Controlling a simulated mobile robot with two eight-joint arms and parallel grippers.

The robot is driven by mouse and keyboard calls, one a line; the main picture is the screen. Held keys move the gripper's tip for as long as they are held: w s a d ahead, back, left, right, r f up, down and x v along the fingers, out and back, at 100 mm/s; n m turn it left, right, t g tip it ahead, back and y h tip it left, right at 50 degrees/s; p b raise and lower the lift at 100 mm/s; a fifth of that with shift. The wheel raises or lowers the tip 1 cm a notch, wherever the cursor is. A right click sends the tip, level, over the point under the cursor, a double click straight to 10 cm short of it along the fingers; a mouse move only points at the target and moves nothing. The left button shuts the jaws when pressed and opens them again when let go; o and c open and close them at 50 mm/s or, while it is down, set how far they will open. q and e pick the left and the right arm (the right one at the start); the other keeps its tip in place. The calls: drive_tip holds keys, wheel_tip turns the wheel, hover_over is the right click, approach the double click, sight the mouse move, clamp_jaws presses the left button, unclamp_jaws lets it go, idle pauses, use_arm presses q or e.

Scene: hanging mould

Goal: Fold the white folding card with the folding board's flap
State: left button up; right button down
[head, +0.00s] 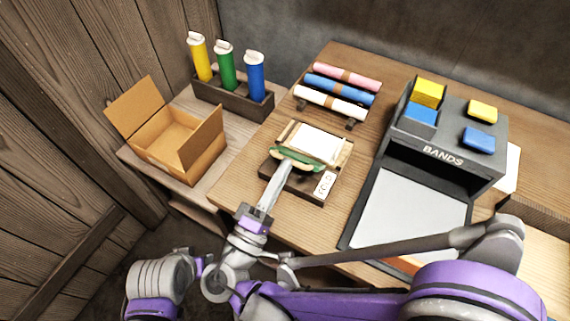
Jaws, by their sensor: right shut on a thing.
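The folding board (291,182) lies on the wooden table, a dark base with a small labelled plate at its front right. The white folding card (318,144) lies on its upper part, on a light wooden panel. A green strip (299,161) with light wooden edges, apparently part of the flap, crosses the board just below the card. My right gripper (288,166) reaches in from below and is shut on the flap at this strip; its fingertips are partly hidden.
Behind the board, pink, blue and white rolls (331,103) lie on a rack. Left are an open cardboard box (178,147) and a holder (231,98) with yellow, green and blue bottles. Right is a dark grey "BANDS" unit (444,157) with a pale tray (411,216).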

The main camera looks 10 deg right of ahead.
drive_tip(key=shift+s+f, duration=0.15)
drive_tip(key=shift+f, duration=0.4)
drive_tip(key=c, duration=1.2)
unclamp_jaws()
drive_tip(key=shift+c, duration=0.2)
drive_tip(key=o, duration=0.3)
drive_tip(key=shift+w+d+f, duration=0.1)
drive_tip(key=shift+w+d, duration=0.05)
drive_tip(key=shift+w, duration=0.15)
drive_tip(key=shift+o, duration=0.2)
drive_tip(key=shift+s, duration=0.15)
drive_tip(key=b+v, duration=0.2)
drive_tip(key=v, duration=0.9)
